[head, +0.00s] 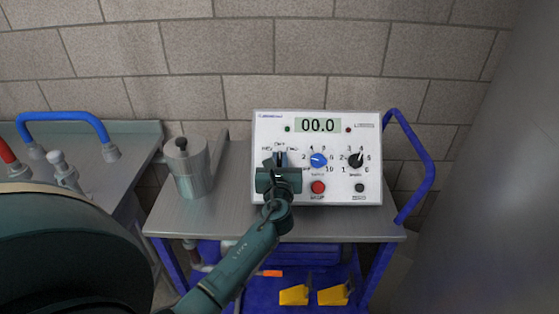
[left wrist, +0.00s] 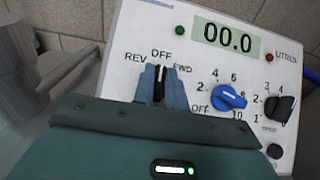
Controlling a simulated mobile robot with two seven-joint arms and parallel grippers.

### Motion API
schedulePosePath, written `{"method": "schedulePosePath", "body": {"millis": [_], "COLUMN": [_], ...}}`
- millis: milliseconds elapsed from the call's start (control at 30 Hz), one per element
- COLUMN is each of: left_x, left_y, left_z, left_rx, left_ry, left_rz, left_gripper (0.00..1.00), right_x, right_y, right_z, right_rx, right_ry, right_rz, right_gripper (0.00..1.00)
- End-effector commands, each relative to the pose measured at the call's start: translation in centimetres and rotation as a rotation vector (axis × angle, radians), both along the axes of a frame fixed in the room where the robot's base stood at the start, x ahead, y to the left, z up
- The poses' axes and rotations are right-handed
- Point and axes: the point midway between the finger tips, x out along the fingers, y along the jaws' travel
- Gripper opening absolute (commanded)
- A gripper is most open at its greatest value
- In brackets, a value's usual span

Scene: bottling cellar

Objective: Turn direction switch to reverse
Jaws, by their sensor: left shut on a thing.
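The white control panel (head: 335,196) stands upright on the grey cart top. Its direction switch (left wrist: 159,84) is a black knob with a white pointer, among the marks REV, OFF and FWD. In the left wrist view the pointer appears to be at OFF. My left gripper (head: 279,160) is shut on the switch, with one finger on each side of the knob; it also shows in the left wrist view (left wrist: 161,92). In the head view the gripper largely covers the switch. My right gripper is not in view.
Beside the switch are a blue knob (head: 318,160), a black knob (head: 356,160), a red button (head: 318,187) and a display (head: 318,126) reading 00.0. A metal jug (head: 190,170) stands left of the panel. The cart (head: 225,218) has a blue handle (head: 425,175) at right.

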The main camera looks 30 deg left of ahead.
Motion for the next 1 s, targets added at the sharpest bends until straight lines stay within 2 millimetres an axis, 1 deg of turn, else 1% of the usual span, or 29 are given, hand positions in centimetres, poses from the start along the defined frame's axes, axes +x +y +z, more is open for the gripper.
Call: {"method": "schedulePosePath", "body": {"millis": [267, 533, 700, 1000], "left_x": [0.06, 0.12, 0.13, 0.17], "left_y": [-0.09, -0.18, -0.19, -0.22], "left_z": [-0.20, -0.23, -0.18, -0.02], "left_rx": [-0.066, -0.202, -0.295, -0.425], "left_ry": [-0.039, -0.122, -0.179, -0.259], "left_rz": [0.068, 0.211, 0.309, 0.448], "left_gripper": [0.00, 0.00, 0.00, 0.00], "right_x": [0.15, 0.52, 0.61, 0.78], "right_y": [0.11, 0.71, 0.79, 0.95], "right_z": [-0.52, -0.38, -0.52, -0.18], "right_rx": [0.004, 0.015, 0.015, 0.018], "right_ry": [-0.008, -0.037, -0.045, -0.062], "right_rz": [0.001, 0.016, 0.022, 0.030], "right_gripper": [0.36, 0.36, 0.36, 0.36]}}
